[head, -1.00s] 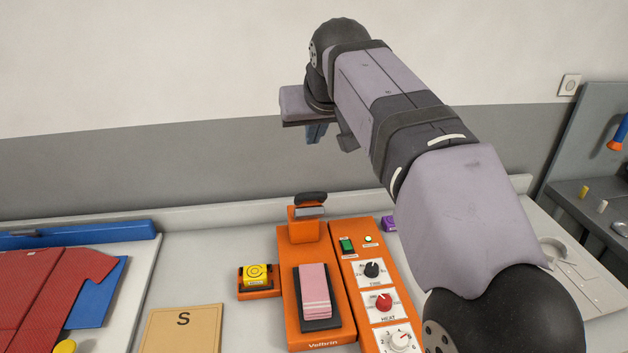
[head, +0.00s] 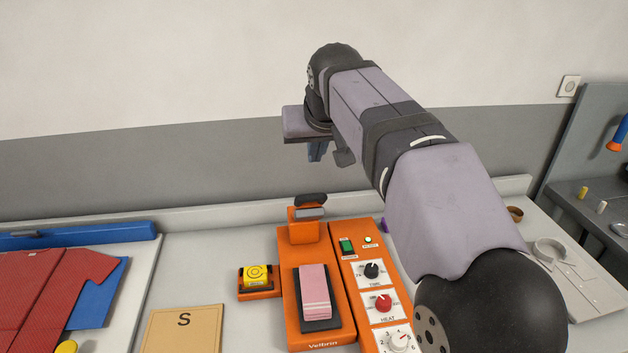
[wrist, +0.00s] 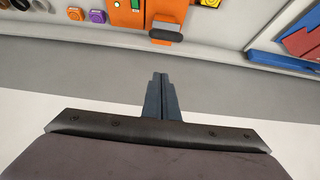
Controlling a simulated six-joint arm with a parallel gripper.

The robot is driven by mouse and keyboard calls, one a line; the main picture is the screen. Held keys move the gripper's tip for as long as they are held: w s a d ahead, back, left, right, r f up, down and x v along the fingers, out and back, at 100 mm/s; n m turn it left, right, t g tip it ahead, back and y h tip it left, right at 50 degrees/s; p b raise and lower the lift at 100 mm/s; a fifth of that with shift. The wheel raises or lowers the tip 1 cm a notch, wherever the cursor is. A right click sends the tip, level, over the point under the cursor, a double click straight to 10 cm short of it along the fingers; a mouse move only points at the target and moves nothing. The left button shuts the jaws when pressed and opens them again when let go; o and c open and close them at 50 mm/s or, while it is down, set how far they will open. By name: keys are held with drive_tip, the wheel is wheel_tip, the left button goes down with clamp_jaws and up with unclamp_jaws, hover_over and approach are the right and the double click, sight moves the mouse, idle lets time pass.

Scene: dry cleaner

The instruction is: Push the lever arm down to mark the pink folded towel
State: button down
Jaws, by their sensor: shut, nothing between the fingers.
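The pink folded towel (head: 314,290) lies on the dark pad of the orange press (head: 291,270). The lever arm, with a black grip (head: 311,199), stands raised at the back of the press. In the wrist view the black grip (wrist: 166,36) shows beyond the fingertips, apart from them. My gripper (head: 315,152) is above and behind the lever, its fingers pointing down. In the wrist view its blue-grey fingers (wrist: 160,78) are together and empty. The towel is not visible in the wrist view.
The orange control panel (head: 372,285) with several knobs stands right of the press. A yellow item in an orange holder (head: 257,277) is at its left. A card marked S (head: 182,330) and a red garment (head: 40,295) lie farther left. The wall is behind.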

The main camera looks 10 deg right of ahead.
drive_tip(key=p, duration=0.2)
hover_over(314, 196)
drive_tip(key=w, duration=0.3)
wheel_tip(314, 196, down, 5)
drive_tip(key=shift+s+f, duration=1)
drive_tip(key=shift+f, duration=0.05)
drive_tip(key=shift+s+f+p, duration=0.3)
drive_tip(key=shift+s+f, duration=0.15)
drive_tip(key=shift+f, duration=0.2)
drive_tip(key=shift+f, duration=0.1)
